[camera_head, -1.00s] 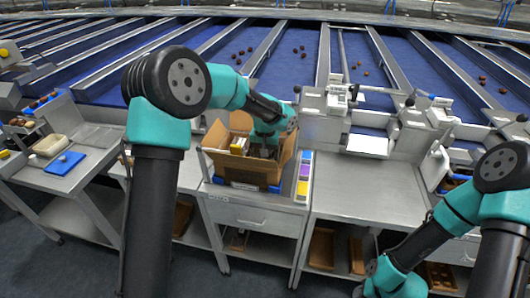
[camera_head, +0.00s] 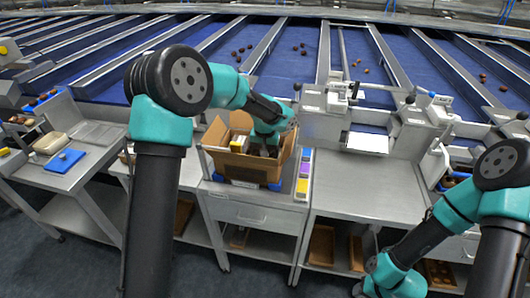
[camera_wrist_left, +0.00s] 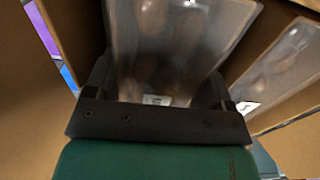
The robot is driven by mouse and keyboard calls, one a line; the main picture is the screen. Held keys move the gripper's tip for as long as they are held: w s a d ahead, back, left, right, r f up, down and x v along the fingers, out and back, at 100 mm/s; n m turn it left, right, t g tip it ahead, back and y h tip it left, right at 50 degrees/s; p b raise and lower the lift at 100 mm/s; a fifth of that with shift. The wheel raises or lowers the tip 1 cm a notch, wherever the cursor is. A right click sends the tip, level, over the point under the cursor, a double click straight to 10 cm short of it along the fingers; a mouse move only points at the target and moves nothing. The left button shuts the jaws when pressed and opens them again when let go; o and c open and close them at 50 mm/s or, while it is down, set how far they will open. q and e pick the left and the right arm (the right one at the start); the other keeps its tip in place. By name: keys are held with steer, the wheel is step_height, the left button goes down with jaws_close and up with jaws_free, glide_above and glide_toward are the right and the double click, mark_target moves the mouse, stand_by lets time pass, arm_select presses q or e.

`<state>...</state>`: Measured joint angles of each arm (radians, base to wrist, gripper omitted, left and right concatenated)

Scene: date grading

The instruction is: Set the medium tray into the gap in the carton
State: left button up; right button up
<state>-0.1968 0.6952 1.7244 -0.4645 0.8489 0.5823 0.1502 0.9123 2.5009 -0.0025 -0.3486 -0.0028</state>
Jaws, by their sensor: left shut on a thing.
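The carton (camera_head: 238,169) is an open brown cardboard box on the middle bench, with its flaps spread. My left gripper (camera_wrist_left: 160,95) reaches down into it and is shut on the medium tray (camera_wrist_left: 165,45), a clear pack with brown dates inside, blurred in the left wrist view. Another clear pack (camera_wrist_left: 285,65) stands beside it on the right, inside the carton. In the head view a pale pack (camera_head: 239,144) shows at the carton's left side. The carton wall and my gripper hide the held tray's lower end. My right arm is at the lower right; its gripper is not clearly visible.
Blue, purple and yellow blocks (camera_head: 303,176) lie in a strip just right of the carton. A blue board (camera_head: 64,161) lies on the left bench. The right bench top (camera_head: 350,180) is clear. Conveyor lanes with scattered dates run behind.

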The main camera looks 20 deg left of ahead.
arm_select(q)
steer(key=o, duration=0.9)
steer(key=shift+o, duration=0.3)
steer(key=shift+r, duration=0.15)
step_height(320, 180, up, 12)
stand_by(1.6)
